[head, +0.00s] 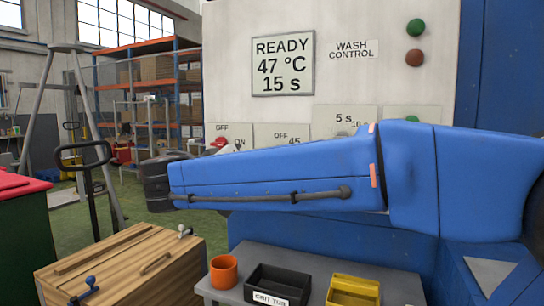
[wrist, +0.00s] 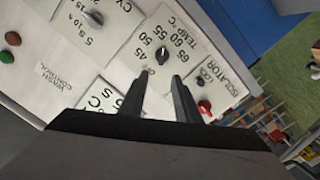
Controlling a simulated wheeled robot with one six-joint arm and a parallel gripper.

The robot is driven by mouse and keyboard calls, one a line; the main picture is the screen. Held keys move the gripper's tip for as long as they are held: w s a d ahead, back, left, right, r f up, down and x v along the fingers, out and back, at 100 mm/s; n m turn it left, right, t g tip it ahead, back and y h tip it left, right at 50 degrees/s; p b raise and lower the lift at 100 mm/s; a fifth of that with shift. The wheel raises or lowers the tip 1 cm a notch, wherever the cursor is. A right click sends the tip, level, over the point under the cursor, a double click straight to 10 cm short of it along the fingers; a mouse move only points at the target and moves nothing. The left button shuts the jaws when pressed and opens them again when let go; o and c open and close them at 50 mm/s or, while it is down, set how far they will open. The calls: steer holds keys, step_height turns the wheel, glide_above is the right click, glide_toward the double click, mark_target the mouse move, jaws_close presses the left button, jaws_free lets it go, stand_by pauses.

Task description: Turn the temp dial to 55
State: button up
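The temp dial (wrist: 162,55) is a small dark knob on a pale plate in the wrist view. The plate carries OFF, 45, 50, 55, 60, 65 and "TEMP °C" around it. Which mark the pointer faces is too small to tell. My gripper (wrist: 160,76) is open and empty, its two dark fingers pointing at the panel. The dial appears just beyond and between the fingertips; no contact shows. In the head view my blue arm hides the dial; part of its plate (head: 283,134) shows above the arm. The display (head: 283,64) reads READY, 47 °C, 15 s.
A red isolator knob (wrist: 204,107) lies right of the fingers, and a cycle knob (wrist: 95,18) lies up and left. Green (head: 417,28) and red (head: 415,57) buttons sit high on the panel. Below my arm, a grey table (head: 232,293) holds an orange cup (head: 223,272) and trays.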

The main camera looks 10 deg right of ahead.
steer(key=w+d+f+t, duration=0.1)
steer(key=w+d, duration=0.9)
steer(key=w, duration=0.3)
steer(key=shift+w+d, duration=0.15)
steer(key=shift+d, duration=0.05)
stand_by(0.4)
jaws_close()
